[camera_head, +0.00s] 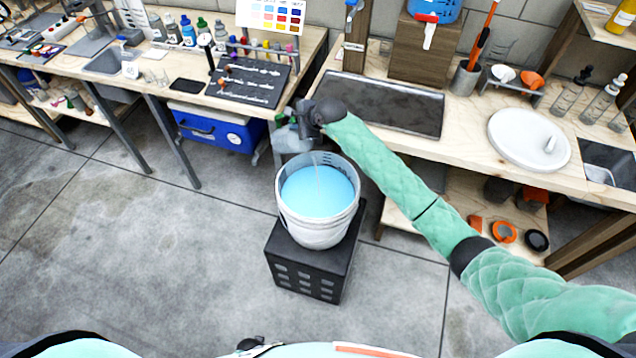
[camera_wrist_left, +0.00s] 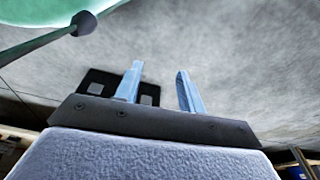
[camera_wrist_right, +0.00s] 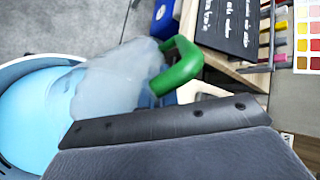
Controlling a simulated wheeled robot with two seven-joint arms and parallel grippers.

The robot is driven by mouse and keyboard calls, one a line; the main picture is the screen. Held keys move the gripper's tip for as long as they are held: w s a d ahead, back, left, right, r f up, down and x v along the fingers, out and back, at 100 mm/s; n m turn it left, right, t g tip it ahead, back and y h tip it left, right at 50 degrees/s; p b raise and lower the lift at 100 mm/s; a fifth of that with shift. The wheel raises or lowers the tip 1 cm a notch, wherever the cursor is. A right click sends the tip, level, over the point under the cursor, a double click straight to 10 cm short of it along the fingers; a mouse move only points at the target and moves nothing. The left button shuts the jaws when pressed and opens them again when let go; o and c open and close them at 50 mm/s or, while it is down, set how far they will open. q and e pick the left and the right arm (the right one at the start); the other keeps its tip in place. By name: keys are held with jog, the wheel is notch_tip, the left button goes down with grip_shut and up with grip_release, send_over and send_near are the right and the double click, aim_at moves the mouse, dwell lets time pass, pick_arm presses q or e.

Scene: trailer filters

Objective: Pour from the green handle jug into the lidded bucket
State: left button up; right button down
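My right gripper (camera_head: 296,116) is shut on the green handle (camera_wrist_right: 183,68) of a translucent jug (camera_wrist_right: 115,75). The jug (camera_head: 289,140) is tilted at the far left rim of the white bucket (camera_head: 318,231). A thin pale streak stands over the blue liquid (camera_head: 312,192) in the bucket, which has no lid on it and sits on a black crate (camera_head: 300,262). The bucket also shows in the right wrist view, with blue liquid (camera_wrist_right: 35,115) inside. My left gripper (camera_wrist_left: 160,88) is open and empty over the floor. The right fingertips are hidden in the right wrist view.
A white round lid-like disc (camera_head: 505,140) with a knob lies on the right counter. A dark tray (camera_head: 385,105) lies behind the bucket. A blue cooler (camera_head: 215,130) is under the left bench. The floor left of the crate is clear.

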jog(key=shift+r, duration=0.1)
pick_arm(q)
jog(key=shift+w+a+r, duration=0.1)
jog(key=shift+w+r, duration=0.05)
jog(key=shift+r, duration=0.05)
